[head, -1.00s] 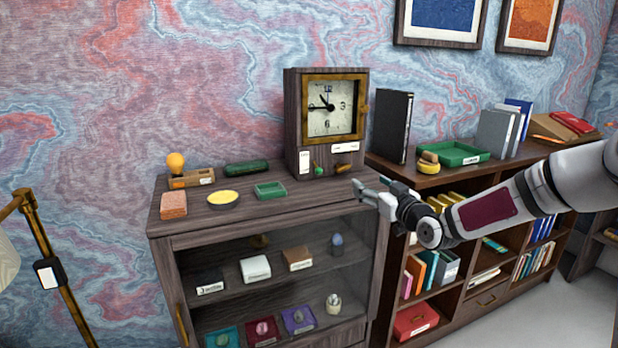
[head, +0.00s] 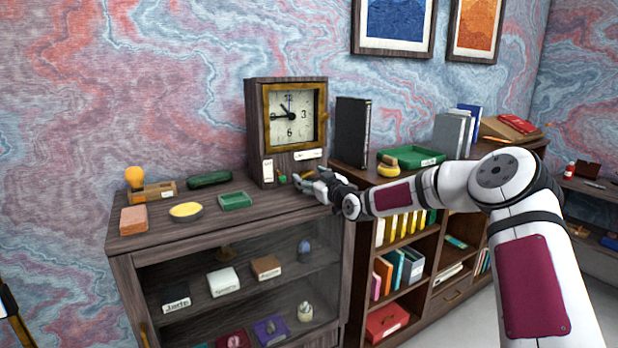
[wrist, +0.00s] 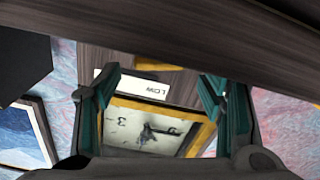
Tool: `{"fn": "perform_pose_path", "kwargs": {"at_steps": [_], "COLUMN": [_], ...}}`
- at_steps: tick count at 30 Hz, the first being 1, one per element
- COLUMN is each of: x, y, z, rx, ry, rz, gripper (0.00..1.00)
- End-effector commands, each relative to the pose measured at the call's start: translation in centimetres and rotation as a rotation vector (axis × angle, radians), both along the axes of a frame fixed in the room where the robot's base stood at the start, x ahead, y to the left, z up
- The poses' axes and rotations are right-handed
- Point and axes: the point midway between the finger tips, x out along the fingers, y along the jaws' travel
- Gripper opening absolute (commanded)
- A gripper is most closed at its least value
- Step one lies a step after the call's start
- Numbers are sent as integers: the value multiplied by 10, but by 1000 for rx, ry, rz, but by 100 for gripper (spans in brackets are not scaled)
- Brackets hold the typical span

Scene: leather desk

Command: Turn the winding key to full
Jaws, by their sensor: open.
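A dark wood clock (head: 252,130) with a brass-framed dial stands on the cabinet top. A small brass-coloured piece (wrist: 157,65), perhaps the winding key, shows beside that label. In the head view the key area is mostly covered by my gripper (head: 301,180).
The cabinet top (head: 160,239) holds a green tray (head: 235,200), a yellow dish (head: 186,211), an orange block (head: 133,220) and a bulb (head: 134,177) on a wooden box. Right of the clock are a black binder (head: 352,132) and a larger green tray (head: 410,158) on the bookcase.

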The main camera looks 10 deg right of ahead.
Motion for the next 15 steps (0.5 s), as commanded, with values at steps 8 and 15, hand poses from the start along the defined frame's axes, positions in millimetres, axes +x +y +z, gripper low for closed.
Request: {"fn": "perform_pose_path", "kwargs": {"at_steps": [8, 15], "x": [11, 11], "y": [4, 4], "z": [0, 0], "rx": [0, 0], "ry": [0, 0], "rz": [0, 0], "gripper": [63, 52]}}
